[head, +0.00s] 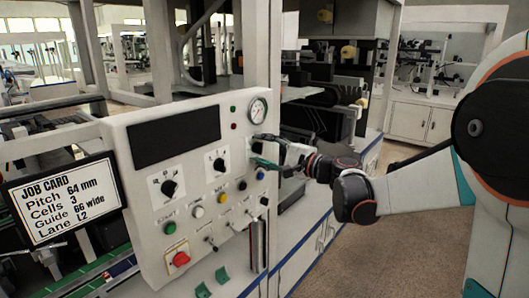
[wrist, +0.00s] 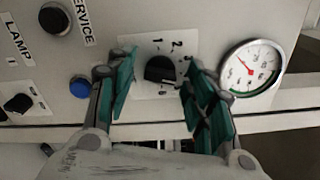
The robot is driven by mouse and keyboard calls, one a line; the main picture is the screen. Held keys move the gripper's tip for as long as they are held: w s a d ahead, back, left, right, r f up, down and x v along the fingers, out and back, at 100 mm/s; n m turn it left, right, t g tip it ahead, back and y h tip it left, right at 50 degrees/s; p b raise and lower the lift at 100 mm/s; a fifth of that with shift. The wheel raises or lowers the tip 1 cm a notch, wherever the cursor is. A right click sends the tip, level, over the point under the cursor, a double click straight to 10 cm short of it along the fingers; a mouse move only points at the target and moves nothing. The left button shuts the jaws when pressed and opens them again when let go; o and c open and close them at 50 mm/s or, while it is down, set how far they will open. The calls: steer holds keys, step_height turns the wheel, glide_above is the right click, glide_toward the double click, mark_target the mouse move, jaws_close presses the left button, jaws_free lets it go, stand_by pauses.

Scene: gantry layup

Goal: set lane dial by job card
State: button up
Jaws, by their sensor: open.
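The job card (head: 62,198) at the left of the head view reads Pitch 64 mm, Cells 3, Guide 66 wide, Lane L2. My gripper (head: 262,150) is at the upper right of the white control panel (head: 148,262), below the gauge. In the wrist view my gripper (wrist: 160,72) is open, its green fingertips on either side of a black dial (wrist: 160,69) on a white plate. Marks 1 and 2 show above the dial; a further mark by the right fingertip is partly hidden. I cannot tell the dial's setting or finger contact. In the head view my gripper hides this dial.
The pressure gauge (wrist: 251,68) is close to the right finger. A blue button (wrist: 80,87) is beside the left finger, with a black SERVICE button (wrist: 54,19) beyond. Two other dials (head: 169,188) (head: 219,164) and a red stop button (head: 180,259) are on the panel.

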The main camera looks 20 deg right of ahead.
steer(key=shift+c, duration=0.3)
steer(key=c, duration=1)
steer(key=n+p, duration=0.1)
steer(key=n, duration=0.2)
steer(key=shift+n, duration=0.4)
steer(key=n, duration=0.3)
steer(key=shift+n+p, duration=0.4)
steer(key=n+p, duration=0.1)
steer(key=n, duration=0.5)
steer(key=shift+n, duration=0.4)
